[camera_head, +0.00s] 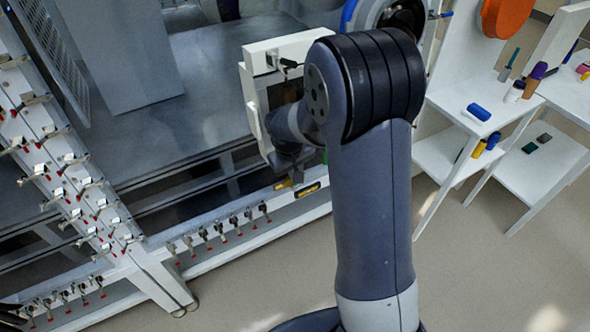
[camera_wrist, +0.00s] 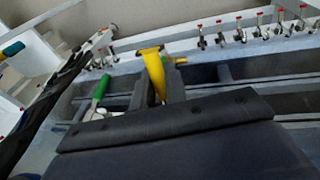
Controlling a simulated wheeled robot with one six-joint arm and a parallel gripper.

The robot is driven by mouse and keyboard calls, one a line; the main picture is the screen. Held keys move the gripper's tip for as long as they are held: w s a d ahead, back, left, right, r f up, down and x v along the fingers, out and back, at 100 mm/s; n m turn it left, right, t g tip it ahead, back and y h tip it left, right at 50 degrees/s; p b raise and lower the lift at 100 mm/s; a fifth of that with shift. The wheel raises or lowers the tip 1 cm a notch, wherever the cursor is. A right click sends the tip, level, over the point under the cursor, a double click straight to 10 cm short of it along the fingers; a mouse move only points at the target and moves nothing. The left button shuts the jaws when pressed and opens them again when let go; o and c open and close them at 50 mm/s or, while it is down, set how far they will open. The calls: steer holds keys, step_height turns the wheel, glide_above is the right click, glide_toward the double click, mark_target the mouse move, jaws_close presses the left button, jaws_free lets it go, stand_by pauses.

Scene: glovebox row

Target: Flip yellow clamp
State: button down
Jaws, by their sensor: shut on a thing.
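The yellow clamp (camera_wrist: 154,68) shows in the wrist view as a yellow lever, wider at its top end, standing between the dark fingers of my gripper (camera_wrist: 160,84). My gripper is shut on it. In the head view my gripper (camera_head: 292,158) is at the front rail of the glovebox row, largely hidden by my own arm. Small yellow parts (camera_head: 283,184) show just below it there; I cannot tell which belongs to the held clamp. The clamp's base is hidden in the wrist view.
A green-handled clamp (camera_wrist: 101,88) is close on the left in the wrist view. Several red-tipped clamps (camera_head: 222,228) line the rail. A white framed panel (camera_head: 256,100) stands right beside my wrist. White shelves (camera_head: 455,150) with small items are at right; the floor between is clear.

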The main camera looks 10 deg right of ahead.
steer(key=shift+w+a+r, duration=0.1)
steer(key=shift+w+r, duration=0.35)
steer(key=shift+r, duration=0.05)
stand_by(0.4)
steer(key=c, duration=1.7)
jaws_free()
steer(key=shift+s, duration=0.1)
steer(key=shift+o, duration=1.1)
steer(key=shift+f, duration=0.2)
steer(key=shift+r, duration=0.1)
steer(key=b+v, duration=0.1)
steer(key=v, duration=0.9)
steer(key=shift+s+r, duration=0.25)
steer(key=shift+r, duration=0.05)
steer(key=shift+o, duration=0.2)
